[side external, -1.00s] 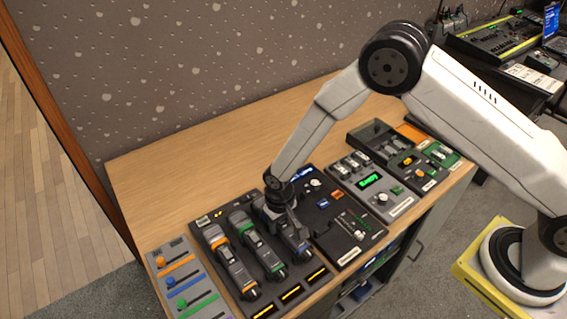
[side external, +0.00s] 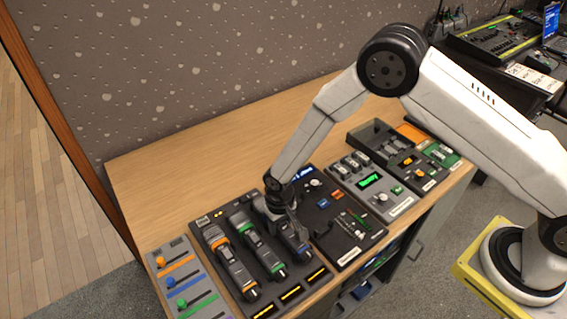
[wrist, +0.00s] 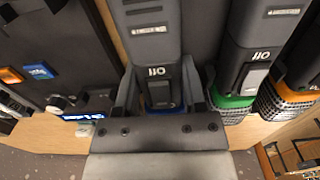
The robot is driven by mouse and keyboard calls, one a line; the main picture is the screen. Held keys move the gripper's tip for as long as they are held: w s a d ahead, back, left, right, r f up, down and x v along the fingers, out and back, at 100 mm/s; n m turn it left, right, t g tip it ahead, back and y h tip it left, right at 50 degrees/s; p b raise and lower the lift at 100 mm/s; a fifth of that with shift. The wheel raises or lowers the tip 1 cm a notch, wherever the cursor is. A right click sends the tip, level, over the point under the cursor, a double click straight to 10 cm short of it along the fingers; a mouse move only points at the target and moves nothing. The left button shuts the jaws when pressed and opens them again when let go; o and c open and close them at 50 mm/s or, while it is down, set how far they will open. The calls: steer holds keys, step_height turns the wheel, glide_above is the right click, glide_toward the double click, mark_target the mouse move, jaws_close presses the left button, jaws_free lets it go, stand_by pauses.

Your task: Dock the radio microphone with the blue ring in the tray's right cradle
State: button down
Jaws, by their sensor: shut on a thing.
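The radio microphone with the blue ring (wrist: 153,35) runs up from my gripper (wrist: 166,92) in the wrist view. My jaws are shut on it, one finger on each side, just by its blue ring (wrist: 165,112). In the side view my gripper (side external: 281,205) is low over the right part of the dark tray (side external: 205,237). The held microphone (side external: 298,240) lines up with the right cradle, partly hidden by the gripper. Whether it rests fully on the cradle cannot be told. The orange-ring microphone (side external: 233,268) and green-ring microphone (side external: 262,250) lie in the left and middle cradles.
A fader panel (side external: 184,280) is left of the tray. A dark control panel (side external: 345,225) with small buttons stands close on the right, then a unit with a green display (side external: 370,181). The wooden desk (side external: 190,165) behind is clear.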

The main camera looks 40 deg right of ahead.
steer(key=shift+f, duration=0.3)
stand_by(0.5)
steer(key=shift+c, duration=0.4)
jaws_free()
steer(key=c, duration=0.4)
steer(key=shift+r, duration=0.1)
steer(key=shift+r, duration=2.9)
